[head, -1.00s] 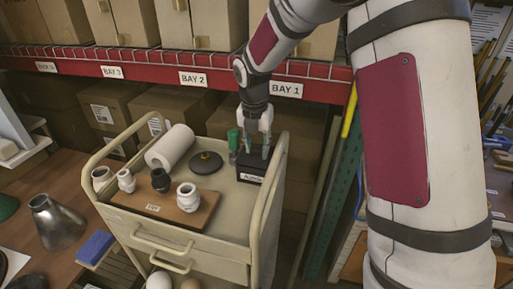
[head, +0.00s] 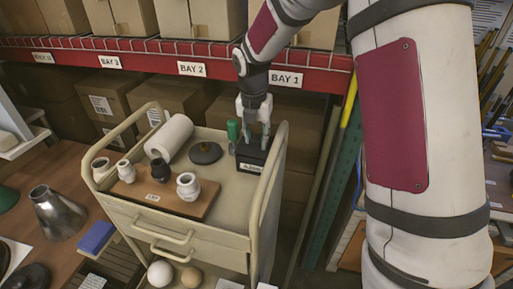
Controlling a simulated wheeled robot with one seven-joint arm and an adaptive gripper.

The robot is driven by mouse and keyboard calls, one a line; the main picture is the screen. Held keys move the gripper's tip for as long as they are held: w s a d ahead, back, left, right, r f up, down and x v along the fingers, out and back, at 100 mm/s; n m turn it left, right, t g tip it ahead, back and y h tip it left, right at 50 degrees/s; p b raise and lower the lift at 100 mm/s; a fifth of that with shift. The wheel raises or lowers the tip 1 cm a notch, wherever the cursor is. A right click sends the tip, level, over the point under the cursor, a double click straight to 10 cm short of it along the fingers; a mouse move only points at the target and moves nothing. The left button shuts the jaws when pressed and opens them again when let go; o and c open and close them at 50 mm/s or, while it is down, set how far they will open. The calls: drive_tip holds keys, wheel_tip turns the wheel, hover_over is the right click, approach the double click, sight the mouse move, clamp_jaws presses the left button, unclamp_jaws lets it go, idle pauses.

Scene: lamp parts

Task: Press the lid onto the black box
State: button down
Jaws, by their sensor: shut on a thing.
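The black box (head: 251,168) stands at the right rear corner of the cart's top, with a pale label on its front. My gripper (head: 254,139) points down over the box, its fingers at the top of it. It is shut on what looks like the dark lid (head: 247,151). Lid and box blend into one black shape, so I cannot tell whether the lid is seated or slightly raised.
A green-topped item (head: 233,130) stands close left of my gripper. A round dark disc with a knob (head: 205,152), a white roll (head: 168,137) and a wooden board (head: 165,197) with several fittings share the cart top (head: 225,185). The cart's right rail (head: 266,195) rises beside the box.

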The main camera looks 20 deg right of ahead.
drive_tip(key=shift+f, duration=0.45)
idle(1.1)
drive_tip(key=c, duration=1.1)
unclamp_jaws()
drive_tip(key=shift+o, duration=0.2)
drive_tip(key=s+r+m, duration=0.4)
drive_tip(key=r, duration=0.5)
drive_tip(key=s+r+m, duration=0.3)
drive_tip(key=s+r, duration=0.2)
drive_tip(key=r, duration=0.3)
drive_tip(key=s+r+m+t+y, duration=0.1)
drive_tip(key=s+m+t, duration=0.2)
drive_tip(key=s+m, duration=1.9)
drive_tip(key=shift+t, duration=0.3)
